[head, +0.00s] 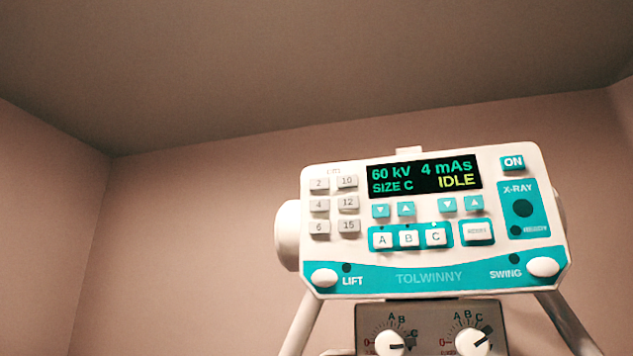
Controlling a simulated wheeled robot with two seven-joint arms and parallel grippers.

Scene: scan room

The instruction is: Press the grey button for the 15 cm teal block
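The white and teal control panel (434,222) of the X-ray unit stands at the right of the head view, tilted slightly. A block of small grey number buttons sits at its left, marked 2, 4, 6 in one column and 10, 12, 15 in the other. The grey 15 button (348,227) is at the lower right of that block. The display (424,178) reads 60 kV, 4 mAs, SIZE C, IDLE. A teal block is not in view. Neither gripper shows.
Teal arrow buttons (406,209) and the A, B, C buttons (409,238) lie right of the number block. LIFT (325,278) and SWING (543,267) knobs are at the lower corners. A grey box with two dials (432,330) is below. Bare walls surround the panel.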

